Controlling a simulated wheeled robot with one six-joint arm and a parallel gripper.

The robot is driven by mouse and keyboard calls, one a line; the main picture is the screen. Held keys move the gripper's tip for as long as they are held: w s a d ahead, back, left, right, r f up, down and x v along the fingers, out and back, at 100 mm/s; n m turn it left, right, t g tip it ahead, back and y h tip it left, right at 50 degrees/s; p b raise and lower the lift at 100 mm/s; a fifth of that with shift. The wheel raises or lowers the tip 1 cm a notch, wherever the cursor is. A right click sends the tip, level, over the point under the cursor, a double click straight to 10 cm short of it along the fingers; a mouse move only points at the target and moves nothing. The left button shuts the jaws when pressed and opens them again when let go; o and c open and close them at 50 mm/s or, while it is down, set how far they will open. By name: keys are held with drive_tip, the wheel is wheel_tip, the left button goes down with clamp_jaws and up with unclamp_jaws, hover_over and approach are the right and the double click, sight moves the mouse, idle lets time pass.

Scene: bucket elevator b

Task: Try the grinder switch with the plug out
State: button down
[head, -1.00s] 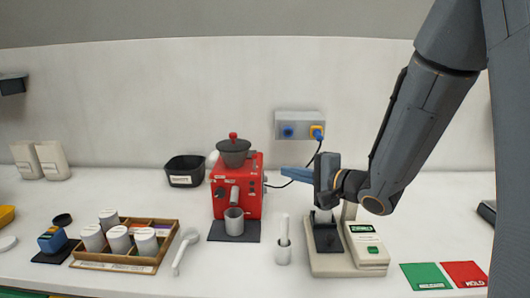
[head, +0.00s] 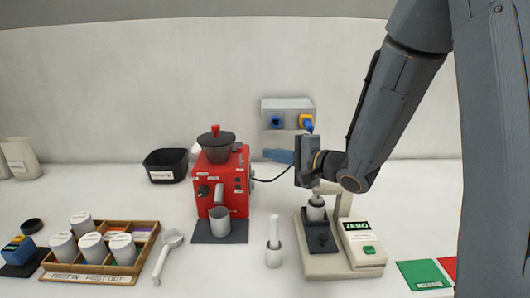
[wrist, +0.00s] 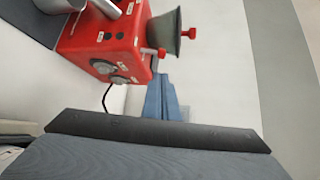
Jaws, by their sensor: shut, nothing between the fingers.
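The red grinder (head: 222,180) stands on a dark mat, with a grey hopper (head: 215,147) and a metal cup (head: 219,221) at its front. In the wrist view the grinder (wrist: 85,38) shows its side with round grey knobs (wrist: 112,70); I cannot tell which control is the switch. The wall socket box (head: 288,104) has two outlets. A blue plug (head: 308,123) sits at the right, yellow-rimmed outlet and appears to be in. The black cord (head: 270,180) runs from the grinder behind my gripper. My gripper (head: 268,154) is shut and empty, right of the grinder, apart from it.
A wooden tray (head: 92,276) of white canisters and a spoon (head: 165,252) lie left. A black bin (head: 166,166) stands behind.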

sight(240, 157)
drive_tip(key=p+x, duration=0.2)
drive_tip(key=x, duration=0.6)
drive_tip(key=shift+w+a+f, duration=0.15)
drive_tip(key=shift+w+a, duration=0.05)
